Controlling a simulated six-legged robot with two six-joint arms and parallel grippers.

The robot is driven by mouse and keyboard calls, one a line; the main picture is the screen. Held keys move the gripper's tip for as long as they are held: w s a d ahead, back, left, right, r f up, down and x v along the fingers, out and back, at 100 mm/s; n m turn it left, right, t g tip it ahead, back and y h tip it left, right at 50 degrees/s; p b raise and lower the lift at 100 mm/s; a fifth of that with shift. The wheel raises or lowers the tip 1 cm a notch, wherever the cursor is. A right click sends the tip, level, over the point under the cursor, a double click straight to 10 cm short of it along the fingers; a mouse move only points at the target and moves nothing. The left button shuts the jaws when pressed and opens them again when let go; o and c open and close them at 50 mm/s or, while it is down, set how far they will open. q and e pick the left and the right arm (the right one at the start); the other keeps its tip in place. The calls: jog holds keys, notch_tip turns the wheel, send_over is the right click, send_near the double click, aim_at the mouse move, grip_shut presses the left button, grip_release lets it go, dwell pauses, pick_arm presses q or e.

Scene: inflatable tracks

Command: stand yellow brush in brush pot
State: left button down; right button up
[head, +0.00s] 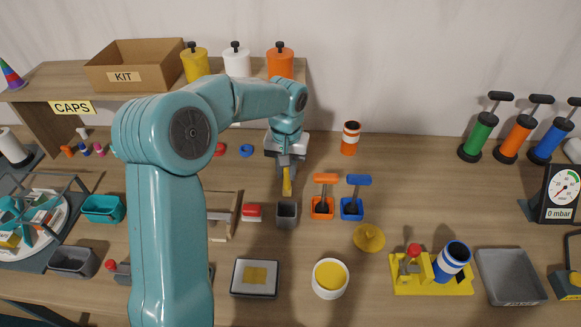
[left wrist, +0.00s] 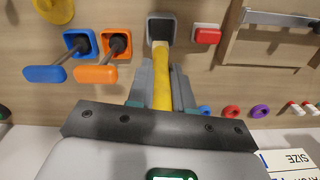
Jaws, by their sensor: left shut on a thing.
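The yellow brush (head: 287,186) hangs roughly upright in my left gripper (head: 286,160), which is shut on its handle. The brush pot is a small dark grey square pot (head: 287,219) just below it. In the left wrist view the yellow handle (left wrist: 161,88) runs between the fingers towards the grey pot (left wrist: 151,25). The brush's lower end is at or just above the pot's opening in the picture; I cannot tell whether it has entered. My right gripper is not in view.
An orange pot (head: 322,212) and a blue pot (head: 352,214), each with a brush, stand right of the grey pot. A red block (head: 252,212) lies close on its left. A white tub (head: 330,290) and a grey tray (head: 255,293) are in front.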

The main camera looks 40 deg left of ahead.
aim_at(286, 194)
pick_arm(q)
jog(key=shift+s+a+f, duration=0.1)
jog(key=shift+a+f, duration=0.15)
jog(key=shift+d+f+b, duration=0.25)
jog(key=shift+f+b, duration=0.45)
jog(key=shift+b, duration=0.05)
jog(key=shift+a+f+b, duration=0.2)
jog(key=shift+f+b, duration=0.45)
jog(key=shift+f, duration=0.2)
jog(key=shift+d+f+b, duration=0.15)
jog(key=shift+f+b, duration=0.5)
jog(key=shift+f, duration=0.2)
jog(key=shift+f+b, duration=0.4)
jog(key=shift+f, duration=0.1)
jog(key=shift+f+b, duration=1.35)
jog(key=shift+f, duration=0.5)
jog(key=c, duration=0.9)
grip_release()
jog(key=shift+c, duration=0.2)
